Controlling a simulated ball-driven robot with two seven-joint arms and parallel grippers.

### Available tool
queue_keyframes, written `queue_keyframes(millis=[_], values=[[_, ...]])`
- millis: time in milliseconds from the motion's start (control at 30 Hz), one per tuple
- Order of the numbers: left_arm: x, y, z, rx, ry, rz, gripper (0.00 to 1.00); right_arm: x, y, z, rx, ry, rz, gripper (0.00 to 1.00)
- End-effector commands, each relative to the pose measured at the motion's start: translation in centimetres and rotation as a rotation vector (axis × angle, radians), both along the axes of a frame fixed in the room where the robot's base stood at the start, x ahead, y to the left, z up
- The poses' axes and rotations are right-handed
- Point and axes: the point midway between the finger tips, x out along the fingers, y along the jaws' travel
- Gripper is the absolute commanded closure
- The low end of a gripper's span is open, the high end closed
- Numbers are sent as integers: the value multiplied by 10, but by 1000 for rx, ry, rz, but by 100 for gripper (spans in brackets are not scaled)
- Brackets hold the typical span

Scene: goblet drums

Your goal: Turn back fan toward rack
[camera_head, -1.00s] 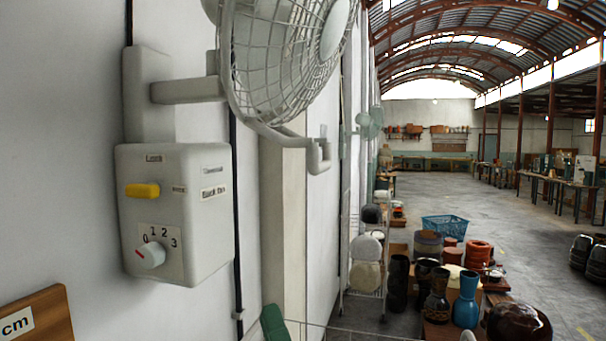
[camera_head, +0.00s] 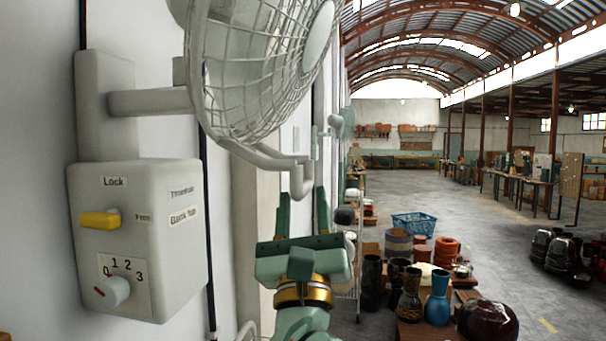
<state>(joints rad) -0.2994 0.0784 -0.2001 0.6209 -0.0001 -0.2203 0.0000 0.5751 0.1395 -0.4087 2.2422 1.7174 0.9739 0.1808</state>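A wall fan (camera_head: 265,65) with a pale wire cage is at the top centre, on an arm from a grey box (camera_head: 138,235). A label on the box is hard to read. The fan's curved handle (camera_head: 298,184) hangs below the cage. My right gripper (camera_head: 302,205) points up just below it, fingers spread on either side of the handle's lower end; contact cannot be told. A second, smaller fan (camera_head: 344,122) is on the wall farther back. The white wire rack (camera_head: 359,265) stands along the wall behind my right gripper, which partly hides it. My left gripper is out of view.
The box has a yellow lock switch (camera_head: 100,219) and a dial (camera_head: 113,291). Pots and drums, including a blue vase (camera_head: 438,298), stand at lower right, with a blue basket (camera_head: 414,224) behind.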

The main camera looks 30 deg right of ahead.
Motion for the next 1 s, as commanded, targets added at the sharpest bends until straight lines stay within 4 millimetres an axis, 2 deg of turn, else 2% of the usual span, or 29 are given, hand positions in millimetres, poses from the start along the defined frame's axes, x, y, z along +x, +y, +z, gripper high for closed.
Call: queue_keyframes(millis=[33, 200, 533, 567, 600, 700, 1000], values=[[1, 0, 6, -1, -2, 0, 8, 5, -3, 9, -1, -1, -2, 62], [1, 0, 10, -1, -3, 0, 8, 18, -9, 20, -1, 0, -2, 62], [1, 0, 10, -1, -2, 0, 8, 22, -10, 22, -1, 0, -1, 62], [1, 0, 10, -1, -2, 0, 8, 21, -10, 22, -1, 0, -1, 65], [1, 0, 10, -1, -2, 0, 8, 21, -10, 22, -1, 0, -1, 76], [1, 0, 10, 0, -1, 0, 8, 21, -10, 22, -1, 0, -1, 100], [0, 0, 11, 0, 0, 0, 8, 21, -12, 22, -1, 1, -13, 100]])
